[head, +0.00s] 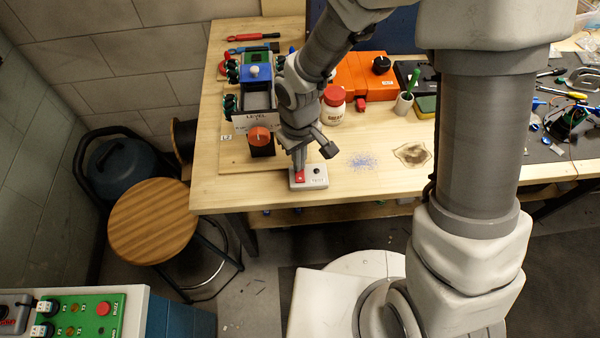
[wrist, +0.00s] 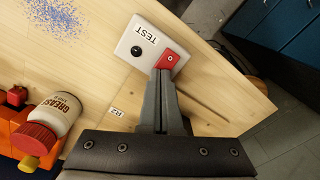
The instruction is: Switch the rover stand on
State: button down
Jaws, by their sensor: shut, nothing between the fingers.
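A small white switch box (head: 314,180) with a red rocker (head: 300,175) and a dark round button sits near the table's front edge. In the wrist view the box (wrist: 139,45) reads TEST, and its red rocker (wrist: 171,60) is on the near right side. My gripper (head: 298,167) is shut and empty, pointing down at the rocker. In the wrist view its fingertips (wrist: 165,72) overlap the rocker's near edge; contact cannot be told. A wheeled rover (head: 256,90) with a blue top stands behind at left, above a LEVEL sign (head: 258,119).
A black block with an orange-red top (head: 261,141) stands left of my gripper. A grease jar (head: 333,106), orange box (head: 368,78) and pen cup (head: 403,104) stand behind.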

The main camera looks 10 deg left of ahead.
jog(key=shift+f, duration=0.3)
jog(key=shift+r+p, duration=2.5)
jog(key=shift+r, duration=1.1)
jog(key=w+d+r+m+t, duration=0.1)
jog(key=d+r+m+t, duration=0.25)
jog(key=d+r, duration=0.95)
jog(key=s+d+r+m+t, duration=0.1)
jog(key=s+d+r+m, duration=0.1)
jog(key=r, duration=0.4)
jog(key=s+d+r+m+t, duration=0.1)
jog(key=s+d+r+m, duration=0.2)
jog(key=s+d+r, duration=0.2)
jog(key=shift+s+r, duration=0.65)
jog(key=shift+s, duration=0.45)
